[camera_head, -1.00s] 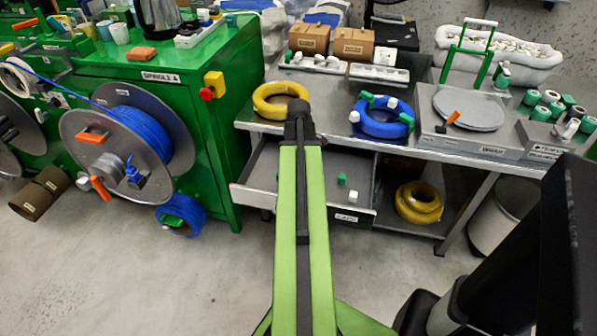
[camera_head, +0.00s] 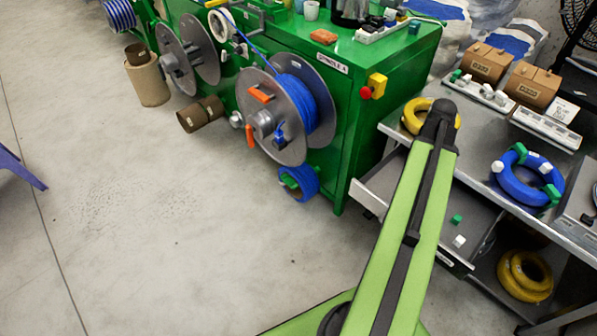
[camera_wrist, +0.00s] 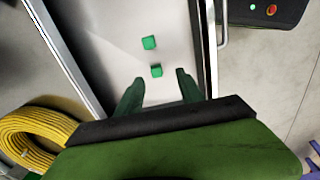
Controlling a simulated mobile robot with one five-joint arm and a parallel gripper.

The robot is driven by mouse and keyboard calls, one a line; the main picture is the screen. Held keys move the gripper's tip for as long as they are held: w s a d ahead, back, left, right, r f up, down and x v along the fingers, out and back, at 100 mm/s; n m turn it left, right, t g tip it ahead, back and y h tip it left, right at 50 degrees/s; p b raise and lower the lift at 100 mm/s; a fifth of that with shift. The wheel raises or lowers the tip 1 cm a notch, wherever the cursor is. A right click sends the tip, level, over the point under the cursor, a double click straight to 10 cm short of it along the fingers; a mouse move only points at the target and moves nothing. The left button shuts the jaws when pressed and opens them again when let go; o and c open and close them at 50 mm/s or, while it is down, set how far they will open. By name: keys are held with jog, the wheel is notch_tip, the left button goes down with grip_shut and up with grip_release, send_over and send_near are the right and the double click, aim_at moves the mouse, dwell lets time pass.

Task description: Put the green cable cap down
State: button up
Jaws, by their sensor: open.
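Two small green caps lie in the open drawer in the wrist view, one nearer (camera_wrist: 156,70) and one farther (camera_wrist: 149,42). My gripper (camera_wrist: 159,76) is open, its two green fingers apart on either side of the nearer cap. I cannot tell whether they touch it or how high they are above the drawer floor. In the head view one green cap (camera_head: 456,218) shows in the drawer (camera_head: 481,215), right of my arm. My gripper is hidden there behind my arm.
A white cap (camera_head: 459,240) lies in the drawer. A yellow cable coil (camera_wrist: 38,135) is left of the drawer in the wrist view. The green spindle machine (camera_head: 345,130) stands left of the bench. A blue coil (camera_head: 520,200) lies on the bench. Open floor (camera_head: 150,240) is at left.

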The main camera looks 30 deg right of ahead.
jog(key=w+a, duration=1.1)
jog(key=a, duration=0.3)
jog(key=w+a+m, duration=0.1)
jog(key=w+a, duration=0.2)
jog(key=a, duration=1.3)
jog(key=w+a+m, duration=0.2)
jog(key=w+a, duration=0.2)
jog(key=a, duration=1.3)
